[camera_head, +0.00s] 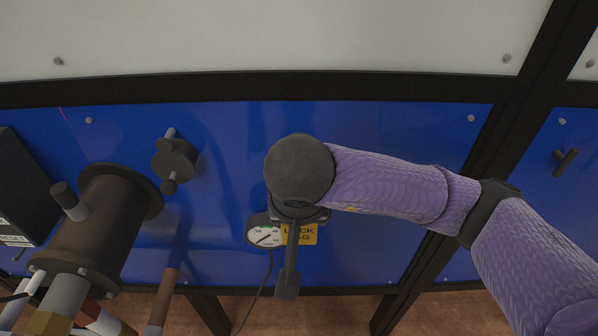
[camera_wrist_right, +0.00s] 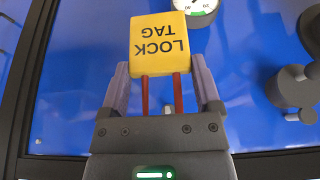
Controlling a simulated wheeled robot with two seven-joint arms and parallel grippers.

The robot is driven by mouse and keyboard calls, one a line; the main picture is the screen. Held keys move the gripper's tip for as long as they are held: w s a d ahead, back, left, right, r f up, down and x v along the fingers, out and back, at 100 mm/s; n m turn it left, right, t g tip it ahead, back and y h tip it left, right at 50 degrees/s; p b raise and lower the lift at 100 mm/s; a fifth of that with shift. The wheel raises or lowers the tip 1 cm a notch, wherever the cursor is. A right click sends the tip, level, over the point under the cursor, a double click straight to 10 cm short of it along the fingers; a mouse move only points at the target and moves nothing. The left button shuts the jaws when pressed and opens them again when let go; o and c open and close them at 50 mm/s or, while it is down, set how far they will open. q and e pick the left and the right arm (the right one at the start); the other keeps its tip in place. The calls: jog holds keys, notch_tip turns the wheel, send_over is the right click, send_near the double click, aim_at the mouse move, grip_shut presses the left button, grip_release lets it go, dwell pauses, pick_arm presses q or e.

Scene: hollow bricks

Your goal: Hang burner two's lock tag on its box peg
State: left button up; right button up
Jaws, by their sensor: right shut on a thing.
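The yellow lock tag (camera_wrist_right: 158,45) has dark "LOCK TAG" lettering, upside down in the right wrist view, and two red legs. My right gripper (camera_wrist_right: 163,88) is shut on it, with the legs between its fingers. In the head view the tag (camera_head: 308,234) is partly hidden below my right wrist, in front of the blue panel. A small grey stub (camera_wrist_right: 168,108) shows between the red legs; I cannot tell whether it is the box peg or whether the tag touches it. My left gripper is not in view.
A round gauge (camera_head: 264,231) with a cable is left of the tag. A dark valve knob (camera_head: 175,160) and a dark flanged cylinder (camera_head: 103,226) stand out farther left. A T-shaped fitting (camera_head: 566,160) is on the right panel. The blue panel (camera_head: 235,150) is clear above the gauge.

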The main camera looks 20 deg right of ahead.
jog(key=w+d, duration=0.1)
jog(key=w, duration=0.3)
jog(key=w+d+p, duration=0.1)
jog(key=w, duration=0.3)
jog(key=w+d+p, duration=0.1)
jog(key=w, duration=0.3)
jog(key=shift+w+d+f, duration=0.1)
jog(key=shift+d, duration=0.25)
jog(key=shift+f, duration=0.35)
jog(key=shift+f, duration=0.1)
jog(key=shift+f+b, duration=0.2)
jog(key=shift+b, duration=0.1)
jog(key=o, duration=1)
jog(key=shift+r, duration=0.1)
